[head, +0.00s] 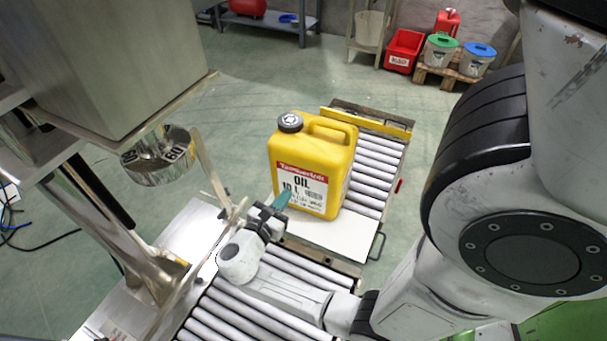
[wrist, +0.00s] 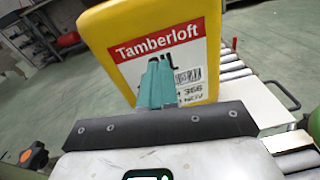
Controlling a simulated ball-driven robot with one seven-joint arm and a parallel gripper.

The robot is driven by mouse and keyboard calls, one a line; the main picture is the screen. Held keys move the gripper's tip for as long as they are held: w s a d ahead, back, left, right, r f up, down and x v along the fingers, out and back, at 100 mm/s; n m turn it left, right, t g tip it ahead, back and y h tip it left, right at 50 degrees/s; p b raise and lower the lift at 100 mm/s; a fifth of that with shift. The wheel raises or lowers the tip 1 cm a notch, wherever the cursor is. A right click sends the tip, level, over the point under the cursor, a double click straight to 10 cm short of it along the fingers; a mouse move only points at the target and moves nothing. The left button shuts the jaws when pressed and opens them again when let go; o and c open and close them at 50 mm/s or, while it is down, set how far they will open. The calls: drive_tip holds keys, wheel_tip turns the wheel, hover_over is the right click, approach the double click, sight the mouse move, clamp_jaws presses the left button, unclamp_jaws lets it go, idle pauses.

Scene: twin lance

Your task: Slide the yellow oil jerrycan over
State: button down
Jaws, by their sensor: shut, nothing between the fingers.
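The yellow oil jerrycan (head: 312,165) stands upright with a black cap and a red and white label. It rests on a white plate (head: 345,238) at the near end of a roller conveyor. My gripper (head: 282,201) has teal fingers and is shut, with nothing held. Its fingertips are at the lower left of the jerrycan's label face. In the wrist view the shut fingers (wrist: 156,84) stand in front of the label of the jerrycan (wrist: 150,25) and hide part of it. I cannot tell whether they touch it.
Rollers (head: 375,170) run behind the jerrycan to a yellow end bar (head: 365,122). More rollers (head: 250,300) lie under my arm. A metal machine with a round dial (head: 158,155) stands at left. A red crate (head: 404,50) and lidded buckets (head: 440,50) are at the back.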

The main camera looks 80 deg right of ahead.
sight(304, 164)
drive_tip(key=shift+n+h, duration=0.4)
drive_tip(key=shift+n, duration=0.3)
drive_tip(key=b+x, duration=0.1)
drive_tip(key=x, duration=0.8)
drive_tip(key=w+b+x, duration=0.1)
drive_tip(key=x, duration=0.4)
drive_tip(key=shift+d+f+b, duration=0.2)
drive_tip(key=shift+d+b, duration=0.05)
drive_tip(key=shift+b, duration=0.05)
drive_tip(key=b+x, duration=1)
drive_tip(key=x, duration=1.3)
drive_tip(key=shift+b, duration=0.35)
